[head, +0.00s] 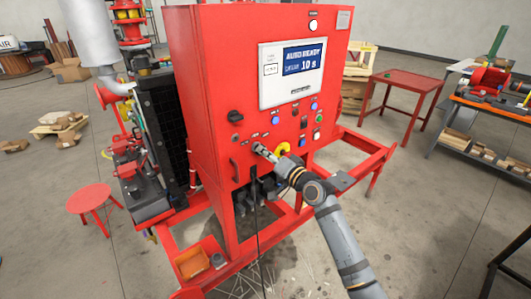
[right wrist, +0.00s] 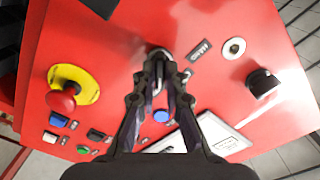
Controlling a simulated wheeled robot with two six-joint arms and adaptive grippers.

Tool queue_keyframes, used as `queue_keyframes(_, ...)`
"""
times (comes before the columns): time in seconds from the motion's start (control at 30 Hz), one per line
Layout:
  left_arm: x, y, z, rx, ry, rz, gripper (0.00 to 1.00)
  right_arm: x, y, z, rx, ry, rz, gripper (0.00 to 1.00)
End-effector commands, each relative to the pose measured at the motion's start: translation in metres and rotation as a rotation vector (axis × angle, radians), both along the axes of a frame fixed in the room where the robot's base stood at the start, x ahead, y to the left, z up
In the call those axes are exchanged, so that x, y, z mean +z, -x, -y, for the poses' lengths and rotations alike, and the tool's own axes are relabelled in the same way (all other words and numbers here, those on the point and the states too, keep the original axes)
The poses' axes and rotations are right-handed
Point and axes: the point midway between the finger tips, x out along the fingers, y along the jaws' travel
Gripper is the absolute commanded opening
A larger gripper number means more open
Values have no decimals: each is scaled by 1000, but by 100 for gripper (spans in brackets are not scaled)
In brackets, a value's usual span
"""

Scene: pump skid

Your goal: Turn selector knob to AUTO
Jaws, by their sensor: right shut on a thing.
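The selector knob (right wrist: 159,52) is on the front of the red control cabinet (head: 210,75), largely hidden between the fingers of my right gripper (head: 262,151). In the right wrist view, my right gripper (right wrist: 160,68) is shut on the knob from both sides. A dark label (right wrist: 200,49) sits just right of the knob; it seems to read HAND. The knob's exact pointing is hard to tell. The cabinet's screen (head: 305,62) shows a blue field reading AUTO READY. My left gripper is not in view.
A red emergency button (right wrist: 62,102) on a yellow ring is left of the knob in the wrist view. A black rotary handle (right wrist: 263,83) is to the right. Several coloured buttons sit nearby. A red table (head: 405,80) stands behind, right of the cabinet.

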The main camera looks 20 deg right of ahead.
Motion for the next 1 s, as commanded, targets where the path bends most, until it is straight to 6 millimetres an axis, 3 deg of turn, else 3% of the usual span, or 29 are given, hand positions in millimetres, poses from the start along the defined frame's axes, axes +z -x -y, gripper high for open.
queue_keyframes(0.33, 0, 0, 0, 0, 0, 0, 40, -2, 0, 0, 0, -5, -5, 0)
queue_keyframes(0.37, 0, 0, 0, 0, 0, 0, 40, -2, 0, 0, 1, -4, -5, 12)
queue_keyframes(0.53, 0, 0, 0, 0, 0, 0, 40, -1, 0, 0, 1, -4, -4, 34)
queue_keyframes(0.83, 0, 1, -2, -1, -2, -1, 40, 0, 2, 1, 0, -2, -1, 34)
queue_keyframes(1.0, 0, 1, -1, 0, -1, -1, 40, -2, 27, 9, 1, 3, -3, 34)
